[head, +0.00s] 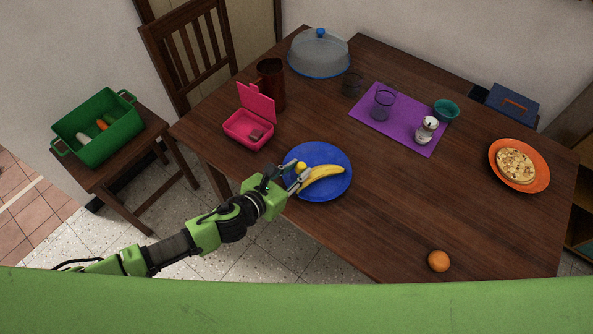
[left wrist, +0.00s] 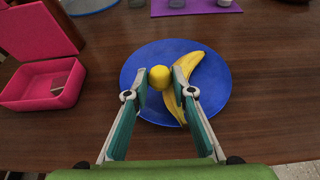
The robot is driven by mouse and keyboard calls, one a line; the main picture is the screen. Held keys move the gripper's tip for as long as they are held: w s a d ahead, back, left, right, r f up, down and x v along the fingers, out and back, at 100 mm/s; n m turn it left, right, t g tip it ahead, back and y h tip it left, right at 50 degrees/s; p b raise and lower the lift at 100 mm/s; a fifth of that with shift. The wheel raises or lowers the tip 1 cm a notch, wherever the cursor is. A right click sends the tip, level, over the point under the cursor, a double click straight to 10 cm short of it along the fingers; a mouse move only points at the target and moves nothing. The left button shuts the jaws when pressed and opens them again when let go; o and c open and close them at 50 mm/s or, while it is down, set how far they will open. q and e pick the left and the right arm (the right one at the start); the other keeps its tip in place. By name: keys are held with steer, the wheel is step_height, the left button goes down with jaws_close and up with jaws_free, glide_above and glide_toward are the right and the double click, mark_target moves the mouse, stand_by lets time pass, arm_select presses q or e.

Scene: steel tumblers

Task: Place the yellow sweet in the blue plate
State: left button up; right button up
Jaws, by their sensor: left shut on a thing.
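The yellow sweet (left wrist: 160,77) is held between the fingertips of my left gripper (left wrist: 161,83). It also shows as a small yellow ball in the head view (head: 301,167). My left gripper (head: 295,180) is over the left part of the blue plate (head: 325,153), shut on the sweet. The blue plate also shows in the left wrist view (left wrist: 215,104). I cannot tell whether the sweet touches the plate. A banana (head: 322,178) lies on the plate, to the right of the sweet, close to the right finger. My right gripper is not in view.
A pink open lunch box (head: 244,135) stands left of the plate, with a brown tumbler (head: 271,84) behind it. A purple mat (head: 379,128) with glasses and a shaker lies behind right. An orange (head: 438,261) lies at the front right. The table middle is clear.

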arm_select(q)
steer(key=shift+f, duration=0.2)
steer(key=shift+s+f+b, duration=0.15)
steer(key=shift+f+b, duration=0.25)
steer(key=shift+f, duration=0.2)
steer(key=o, duration=0.9)
steer(key=shift+f, duration=0.1)
steer(key=shift+s+f, duration=0.1)
steer(key=shift+f, duration=0.05)
steer(key=shift+r, duration=0.25)
steer(key=r+v, duration=0.1)
steer(key=v, duration=1.1)
steer(key=shift+w, duration=0.2)
steer(key=shift+r, duration=0.1)
